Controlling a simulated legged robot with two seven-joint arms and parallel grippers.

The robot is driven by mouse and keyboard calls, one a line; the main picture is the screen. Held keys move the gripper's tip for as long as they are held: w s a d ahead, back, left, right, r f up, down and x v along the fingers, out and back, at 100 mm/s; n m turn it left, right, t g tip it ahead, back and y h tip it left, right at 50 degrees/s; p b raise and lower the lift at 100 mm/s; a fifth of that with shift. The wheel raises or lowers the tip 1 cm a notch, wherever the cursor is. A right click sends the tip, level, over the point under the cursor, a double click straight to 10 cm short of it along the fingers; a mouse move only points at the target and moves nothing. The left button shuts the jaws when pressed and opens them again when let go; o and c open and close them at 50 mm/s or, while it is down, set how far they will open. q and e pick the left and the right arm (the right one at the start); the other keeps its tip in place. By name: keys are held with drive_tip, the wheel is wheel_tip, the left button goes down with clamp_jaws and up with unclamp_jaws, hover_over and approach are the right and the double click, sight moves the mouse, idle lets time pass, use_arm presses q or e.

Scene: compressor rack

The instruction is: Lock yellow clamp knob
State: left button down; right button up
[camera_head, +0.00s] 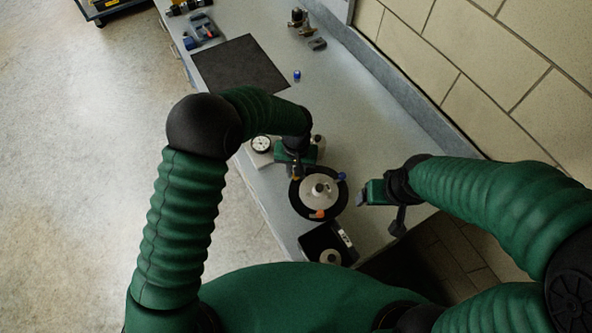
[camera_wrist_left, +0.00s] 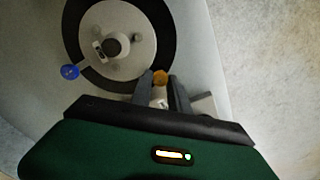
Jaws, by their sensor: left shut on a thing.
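A round device with a black rim (camera_head: 297,206) and a pale disc (camera_head: 312,192) sits on the bench, with a dark central hub. Small clamp knobs stand around its rim: a blue one (camera_head: 342,177), an orange-red one (camera_head: 319,213) and the yellow one, seen in the left wrist view (camera_wrist_left: 160,77). My left gripper (camera_head: 296,173) is at the device's far left edge. In the left wrist view its two fingers (camera_wrist_left: 161,90) are closed on either side of the yellow knob. My right gripper (camera_head: 363,197) is apart from the device, to its right; its finger opening is unclear.
A white gauge (camera_head: 261,143) sits left of my left gripper. A black box (camera_head: 323,240) stands nearer on the bench. A dark mat (camera_head: 240,65), a small blue item (camera_head: 297,75) and metal fittings (camera_head: 297,18) lie farther back. A brick wall (camera_head: 480,60) bounds the right.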

use_arm(q)
drive_tip(key=m, duration=0.5)
drive_tip(key=shift+r+m, duration=0.1)
drive_tip(key=shift+m, duration=0.2)
drive_tip(key=m, duration=0.5)
drive_tip(key=shift+w, duration=0.1)
drive_tip(key=shift+m, duration=0.4)
drive_tip(key=c, duration=1.3)
unclamp_jaws()
drive_tip(key=shift+o, duration=0.2)
wheel_tip(320, 180, up, 17)
drive_tip(key=b, duration=0.2)
